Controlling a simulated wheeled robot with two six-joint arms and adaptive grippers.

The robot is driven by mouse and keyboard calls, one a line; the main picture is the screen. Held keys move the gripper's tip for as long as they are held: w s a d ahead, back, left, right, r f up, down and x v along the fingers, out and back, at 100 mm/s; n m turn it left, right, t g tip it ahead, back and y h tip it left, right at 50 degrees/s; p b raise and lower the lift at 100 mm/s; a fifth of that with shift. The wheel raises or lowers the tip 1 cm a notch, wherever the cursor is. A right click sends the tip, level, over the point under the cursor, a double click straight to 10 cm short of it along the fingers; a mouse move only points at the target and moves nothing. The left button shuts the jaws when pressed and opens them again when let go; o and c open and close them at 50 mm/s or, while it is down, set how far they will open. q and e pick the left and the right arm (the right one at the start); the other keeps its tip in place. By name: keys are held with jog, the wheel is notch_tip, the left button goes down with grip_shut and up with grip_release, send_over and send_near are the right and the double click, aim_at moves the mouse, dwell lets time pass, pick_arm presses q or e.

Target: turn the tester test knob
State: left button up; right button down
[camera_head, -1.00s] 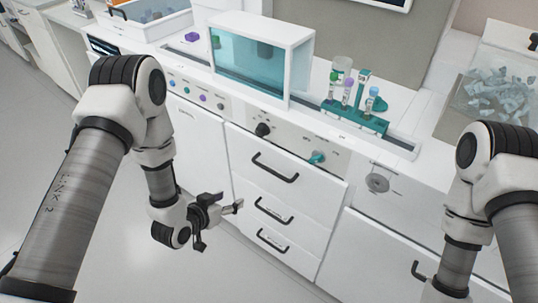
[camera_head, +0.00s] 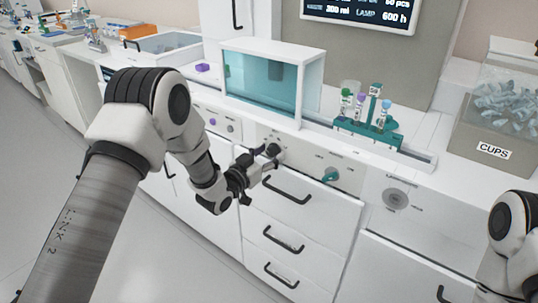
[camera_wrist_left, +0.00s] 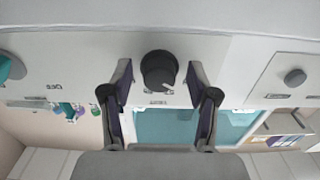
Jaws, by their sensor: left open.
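A black round knob (camera_head: 274,150) sits on the white front panel above the drawers. In the left wrist view the black knob (camera_wrist_left: 157,71) is between my spread fingers, with a gap showing on each side. My left gripper (camera_head: 268,158) is open and empty, right in front of that knob. The lettering near the knob is too small to read. A teal knob (camera_head: 330,174) is further right on the same panel, and it also shows at the left edge of the left wrist view (camera_wrist_left: 9,68). My right gripper is out of view.
A glass-fronted box (camera_head: 262,82) stands on the counter above the knobs. A teal rack (camera_head: 365,130) with several tubes stands to its right. Drawer handles (camera_head: 286,188) stick out below the panel. A grey dial (camera_head: 396,199) and a cups bin (camera_head: 490,150) are further right.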

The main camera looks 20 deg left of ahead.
pick_arm(q)
jog(key=shift+s+r, duration=0.1)
jog(key=shift+r, duration=0.05)
grip_shut()
jog(key=shift+m, duration=0.4)
jog(key=m+b, duration=0.1)
jog(key=m, duration=0.1)
jog(key=shift+m, duration=0.4)
jog(key=m+b, duration=0.2)
jog(key=m, duration=0.2)
jog(key=m+b, duration=0.1)
jog(key=m, duration=0.3)
jog(key=shift+r+b, duration=0.1)
jog(key=shift+b, duration=0.2)
jog(key=shift+r+m+b, duration=0.15)
jog(key=shift+m+b, duration=0.75)
jog(key=shift+m, duration=1.2)
